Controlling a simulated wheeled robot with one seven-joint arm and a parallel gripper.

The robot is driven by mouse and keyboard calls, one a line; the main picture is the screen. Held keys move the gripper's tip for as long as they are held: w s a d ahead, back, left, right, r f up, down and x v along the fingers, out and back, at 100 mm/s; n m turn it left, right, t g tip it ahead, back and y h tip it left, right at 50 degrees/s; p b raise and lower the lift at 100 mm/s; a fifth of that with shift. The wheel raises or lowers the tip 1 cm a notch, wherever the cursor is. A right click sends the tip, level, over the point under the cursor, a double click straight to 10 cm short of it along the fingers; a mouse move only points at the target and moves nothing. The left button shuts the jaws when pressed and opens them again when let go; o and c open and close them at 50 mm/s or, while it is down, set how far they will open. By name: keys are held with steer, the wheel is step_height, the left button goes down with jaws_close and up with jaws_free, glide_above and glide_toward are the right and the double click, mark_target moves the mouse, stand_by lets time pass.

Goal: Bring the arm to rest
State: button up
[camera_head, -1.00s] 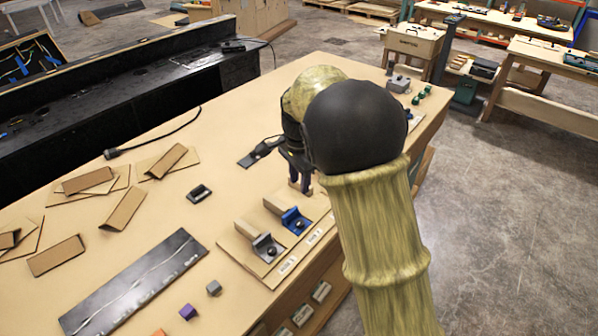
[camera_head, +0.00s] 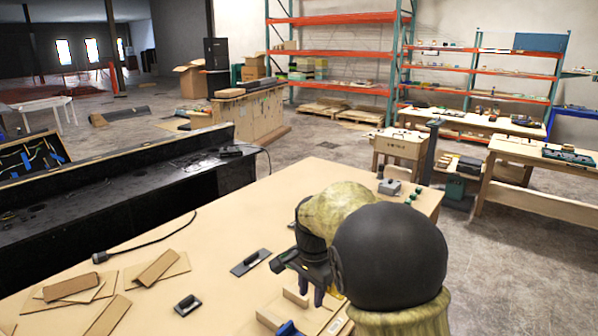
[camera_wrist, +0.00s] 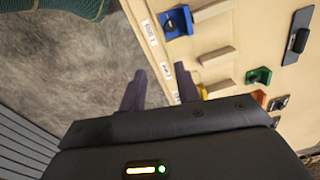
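My arm reaches over the wooden workbench (camera_head: 245,215), with its dark elbow joint close to the head camera. My gripper (camera_head: 318,292) hangs over the right part of the bench, near its front edge, fingers pointing down. In the wrist view the two dark purple fingers (camera_wrist: 147,74) stand a little apart with nothing between them. Bench edge and grey floor lie beyond them. A blue bracket (camera_wrist: 177,22) and a green bracket (camera_wrist: 258,76) sit on the fixture board near the gripper. My arm hides part of the board in the head view.
Cardboard pieces (camera_head: 160,267) and small dark plates (camera_head: 250,262) lie on the bench. A grey box with green knobs (camera_head: 389,187) stands at the far right end. A black console (camera_head: 110,205) runs along the left. Open floor and shelving lie beyond.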

steer(key=s+d+f+n+t, duration=0.1)
steer(key=s+d+n, duration=0.3)
steer(key=s, duration=0.5)
steer(key=s+d+f+n+t, duration=0.1)
steer(key=s+d+f+n, duration=0.3)
steer(key=s+d, duration=0.4)
steer(key=shift+s+d+f+n, duration=0.3)
steer(key=shift+s+d+n, duration=0.15)
steer(key=shift+n, duration=0.25)
